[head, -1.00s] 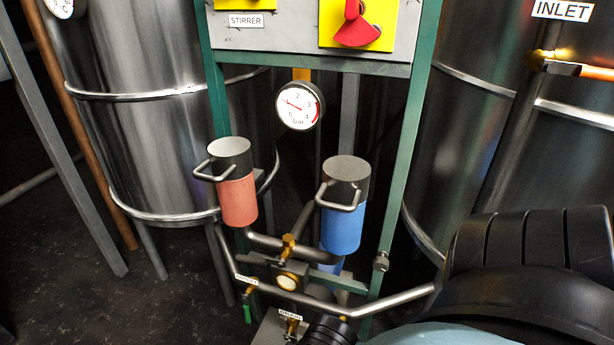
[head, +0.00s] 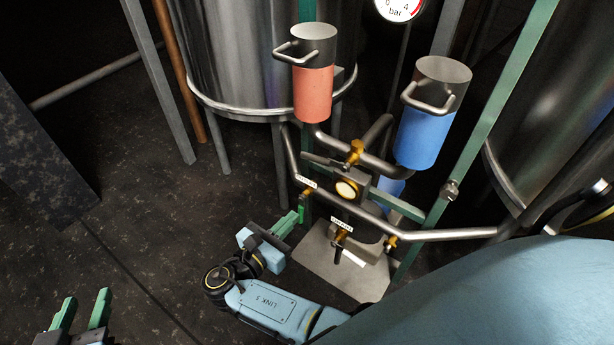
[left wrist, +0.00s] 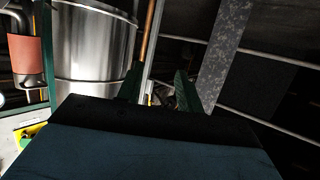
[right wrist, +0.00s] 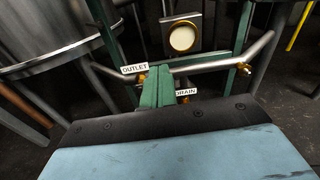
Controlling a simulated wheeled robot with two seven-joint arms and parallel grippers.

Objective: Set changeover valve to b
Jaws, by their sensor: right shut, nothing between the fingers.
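The piping between the red canister (head: 313,92) and the blue canister (head: 425,130) carries a brass fitting (head: 355,152). Below it is a block with a round pale-faced brass disc (head: 346,188), which also shows in the right wrist view (right wrist: 182,38). I cannot tell which part is the changeover valve's handle, and no "b" mark is readable. My left gripper (head: 80,314) is open and empty, far from the piping at bottom left.
The OUTLET label (right wrist: 134,68) and DRAIN label (right wrist: 186,92) mark small brass valves below the block. A steel pipe (head: 440,235) runs right. A green frame post (head: 490,105) stands beside the blue canister.

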